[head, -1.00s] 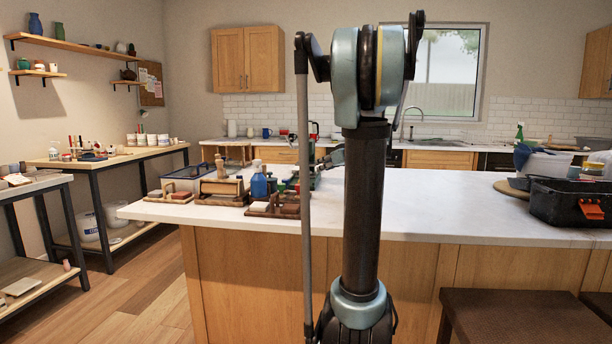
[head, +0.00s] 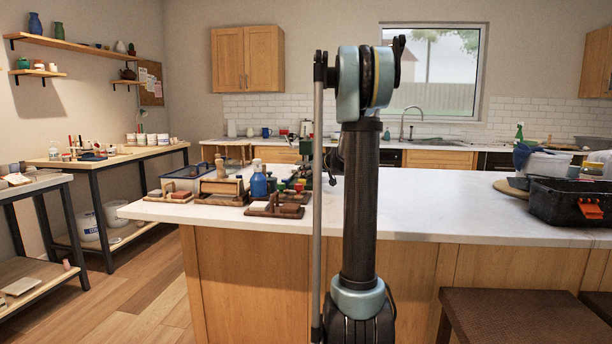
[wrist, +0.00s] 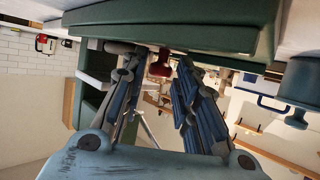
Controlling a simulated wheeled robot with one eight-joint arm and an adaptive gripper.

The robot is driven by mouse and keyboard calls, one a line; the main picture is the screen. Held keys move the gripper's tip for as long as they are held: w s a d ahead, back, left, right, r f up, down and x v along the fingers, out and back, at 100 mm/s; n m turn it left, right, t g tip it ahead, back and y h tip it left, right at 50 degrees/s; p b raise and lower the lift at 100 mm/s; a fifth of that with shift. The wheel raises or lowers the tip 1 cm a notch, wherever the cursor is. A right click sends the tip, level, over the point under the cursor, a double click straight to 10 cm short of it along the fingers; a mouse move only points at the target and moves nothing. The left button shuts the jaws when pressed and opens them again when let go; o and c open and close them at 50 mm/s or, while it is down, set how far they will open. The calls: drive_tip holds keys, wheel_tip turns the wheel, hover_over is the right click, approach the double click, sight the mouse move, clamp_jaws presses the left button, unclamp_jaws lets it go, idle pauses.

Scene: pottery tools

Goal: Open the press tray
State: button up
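The green press (wrist: 185,35) fills the top of the wrist view, which appears upside down, with the white counter above it. A red knob (wrist: 160,64) shows at the press, between and just beyond the fingertips of my gripper (wrist: 156,62). The gripper is open, its two fingers apart on either side of the knob; I cannot tell whether either finger touches it. In the head view the green press (head: 318,152) stands on the island, partly hidden by my arm. Whether its tray is open cannot be made out.
A blue bottle (head: 259,180), a wooden tool rack (head: 222,191) and a tray of blocks (head: 278,208) stand on the island left of my arm. A black toolbox (head: 570,200) is at the right. The island top (head: 440,205) between is clear.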

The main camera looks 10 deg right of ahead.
drive_tip(key=shift+w+a, duration=0.1)
clamp_jaws()
drive_tip(key=shift+s+a, duration=0.25)
drive_tip(key=shift+s, duration=0.45)
drive_tip(key=shift+s+a, duration=0.2)
drive_tip(key=shift+s, duration=0.55)
drive_tip(key=shift+s+a, duration=0.25)
drive_tip(key=shift+s, duration=0.45)
unclamp_jaws()
drive_tip(key=v, duration=1.2)
